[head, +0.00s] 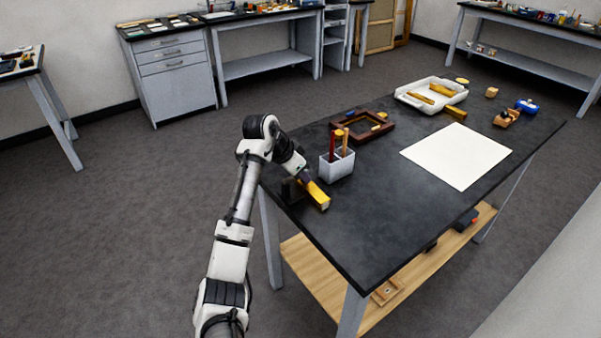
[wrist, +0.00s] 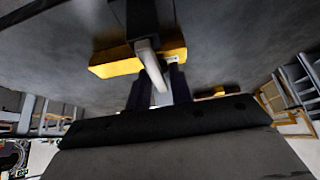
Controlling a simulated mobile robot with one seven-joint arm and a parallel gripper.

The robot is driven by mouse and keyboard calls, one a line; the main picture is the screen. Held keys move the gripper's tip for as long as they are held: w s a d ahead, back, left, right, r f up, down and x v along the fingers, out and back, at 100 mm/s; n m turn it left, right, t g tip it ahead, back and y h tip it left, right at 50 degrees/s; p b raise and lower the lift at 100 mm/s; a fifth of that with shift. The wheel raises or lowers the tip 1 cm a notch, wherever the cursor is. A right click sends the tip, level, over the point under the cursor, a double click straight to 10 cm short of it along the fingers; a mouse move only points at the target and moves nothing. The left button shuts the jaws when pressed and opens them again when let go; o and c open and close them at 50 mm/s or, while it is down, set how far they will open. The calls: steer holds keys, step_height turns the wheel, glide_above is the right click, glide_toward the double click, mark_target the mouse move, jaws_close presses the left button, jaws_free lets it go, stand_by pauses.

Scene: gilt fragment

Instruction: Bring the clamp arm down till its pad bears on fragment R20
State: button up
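A gilt bar, apparently fragment R20 (head: 318,195), lies at the near left end of the black table. In the wrist view the gilt bar (wrist: 115,67) lies crosswise, with a small pale tag near its right part. A dark clamp (head: 292,190) stands beside it. In the wrist view a pale grey clamp arm (wrist: 150,65) runs from a dark block across the bar towards my gripper (wrist: 160,92). Its near end lies between my two dark fingers; I cannot tell whether they grip it. The pad and any contact with the fragment are hidden. In the head view my gripper (head: 302,175) is largely hidden.
A grey holder (head: 337,166) with upright tools stands close to the right of my gripper. A brown frame (head: 372,137), a white sheet (head: 456,156) and a white tray (head: 409,99) with gilt pieces lie farther along the table. The table's near right area is clear.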

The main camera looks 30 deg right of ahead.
steer(key=shift+o, duration=0.8)
steer(key=b+v, duration=0.2)
steer(key=v, duration=1.2)
steer(key=shift+b, duration=0.4)
